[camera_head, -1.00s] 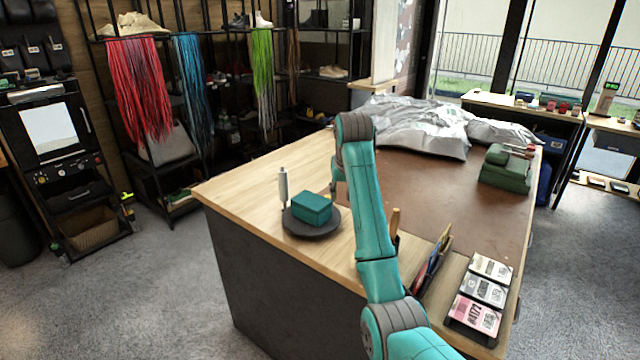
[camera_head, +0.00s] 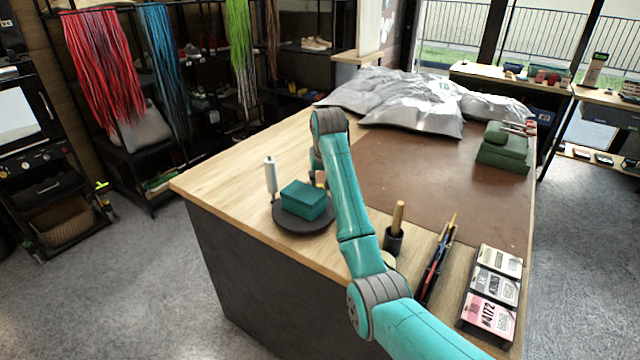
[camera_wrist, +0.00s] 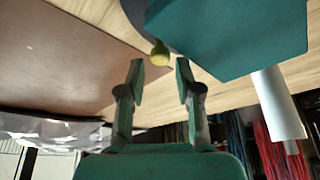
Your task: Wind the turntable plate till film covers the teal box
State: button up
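The teal box (camera_head: 304,199) sits on the dark round turntable plate (camera_head: 290,222) near the table's left front edge. A white film roll (camera_head: 270,176) stands upright just behind and left of the box; it also shows in the wrist view (camera_wrist: 279,104). I see no film on the box's visible faces. In the wrist view, my gripper (camera_wrist: 160,72) is open and empty, its two fingers apart. A yellowish knob (camera_wrist: 159,53) at the plate's edge lies just beyond the gap between the fingertips. In the head view my arm largely hides the gripper.
A dark holder with a wooden-handled tool (camera_head: 396,232), a tray of pens (camera_head: 438,262) and a card rack (camera_head: 490,290) stand right of my arm. The brown mat (camera_head: 440,190) is mostly clear.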

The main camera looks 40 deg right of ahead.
jog(key=shift+x, duration=1.35)
grip_shut()
jog(key=shift+w, duration=0.2)
